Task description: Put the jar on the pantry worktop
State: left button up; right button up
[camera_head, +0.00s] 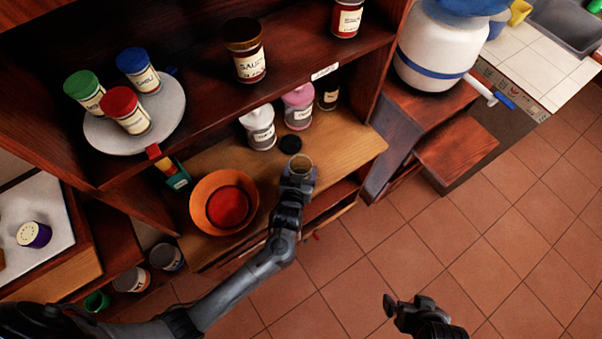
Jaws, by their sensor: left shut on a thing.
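My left gripper (298,180) is shut on a small clear glass jar (301,162) with a round open-looking rim. The jar appears upright at the front part of the light wood pantry worktop (340,155). From this angle I cannot tell whether its base touches the wood or is just above it; the gripper hides its lower part. My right gripper (405,308) is low at the right over the tiled floor, away from the pantry; its fingers are too unclear to tell whether they are open.
A black disc (290,143) lies just behind the jar. White (258,128) and pink-lidded (298,106) jars stand further back. An orange bowl (204,190) is left of my gripper. The upper shelf (200,72) overhangs the worktop's back. Bare wood lies to the jar's right.

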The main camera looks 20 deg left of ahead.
pick_arm(q)
jog(key=shift+r, duration=0.15)
jog(key=shift+f, duration=0.2)
jog(key=o, duration=1.4)
jog(key=shift+r, duration=0.2)
jog(key=p+v, duration=0.1)
jog(key=v, duration=0.9)
jog(key=shift+s+d+p, duration=0.1)
jog(key=shift+s+p, duration=0.05)
jog(key=shift+p, duration=0.25)
jog(key=shift+v, duration=0.8)
